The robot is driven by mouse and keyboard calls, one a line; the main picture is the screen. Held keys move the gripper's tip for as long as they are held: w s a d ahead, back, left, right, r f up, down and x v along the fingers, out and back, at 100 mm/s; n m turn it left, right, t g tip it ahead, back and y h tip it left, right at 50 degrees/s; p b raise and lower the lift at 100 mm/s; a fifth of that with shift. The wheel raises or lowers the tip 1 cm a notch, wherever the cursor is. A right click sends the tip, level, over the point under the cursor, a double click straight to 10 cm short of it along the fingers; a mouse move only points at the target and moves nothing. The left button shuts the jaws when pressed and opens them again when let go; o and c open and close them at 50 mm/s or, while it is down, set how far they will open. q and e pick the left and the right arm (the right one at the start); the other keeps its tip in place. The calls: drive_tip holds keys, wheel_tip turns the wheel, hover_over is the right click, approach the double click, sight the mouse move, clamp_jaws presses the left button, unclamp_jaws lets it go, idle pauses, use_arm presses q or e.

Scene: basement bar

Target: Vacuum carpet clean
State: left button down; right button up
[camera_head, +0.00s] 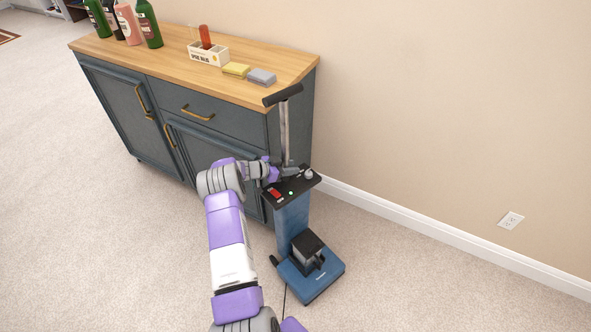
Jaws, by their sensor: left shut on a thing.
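A blue upright vacuum (291,222) stands on the carpet close to the right end of the cabinet. It has a black control panel on top with a red switch and a small green light, and a dark T-shaped handle on a grey metal pole. My left gripper (284,172) is at the lower part of the pole, just above the panel, and is shut on the vacuum. Its fingertips are small and partly hidden. The pale beige carpet (100,235) spreads around it; I cannot make out clear dirt on it. My right gripper is out of view.
A dark blue-grey cabinet (215,143) with a wooden top stands against the beige wall. Bottles (150,24), a small white caddy (208,54), and yellow (236,70) and grey (262,76) blocks sit on it. A wall outlet (511,220) is at right. Carpet at left is clear.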

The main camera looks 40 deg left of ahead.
use_arm(q)
drive_tip(key=c, duration=0.7)
unclamp_jaws()
drive_tip(key=p+v, duration=0.2)
drive_tip(key=v, duration=0.5)
drive_tip(key=shift+s+r+p, duration=0.15)
drive_tip(key=shift+r+p, duration=0.05)
drive_tip(key=shift+p, duration=0.15)
drive_tip(key=shift+s+f, duration=0.1)
